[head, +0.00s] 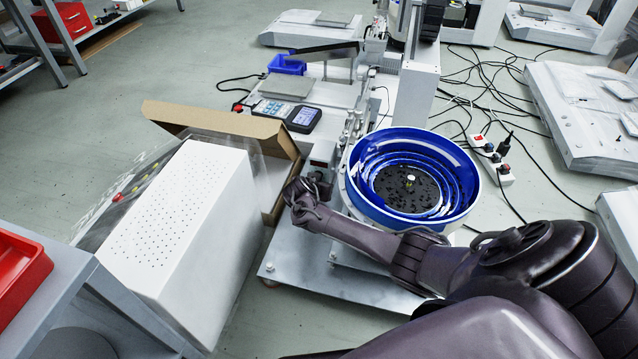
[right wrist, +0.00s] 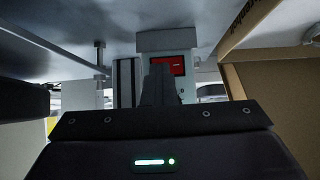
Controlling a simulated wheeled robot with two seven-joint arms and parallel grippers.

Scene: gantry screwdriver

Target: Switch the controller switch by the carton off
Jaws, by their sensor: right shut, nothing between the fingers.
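The open brown carton (head: 205,118) stands left of the blue feeder bowl in the head view. Its brown wall (right wrist: 285,95) fills the right side of the right wrist view. A red switch (right wrist: 177,66) in a dark frame sits on a pale controller housing, seen in the right wrist view just beyond my fingers. The fingers cover part of it, and I cannot tell its position or whether they touch it. My right gripper (head: 297,188) reaches low between the carton and the bowl; its fingers (right wrist: 158,72) are shut with nothing between them. My left gripper is not in view.
The blue feeder bowl (head: 455,165) is close beside my right forearm. A white perforated box (head: 185,215) stands left of the carton. A handheld controller with a display (head: 303,118) lies behind the carton. A power strip with cables (head: 492,158) lies on the floor at right.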

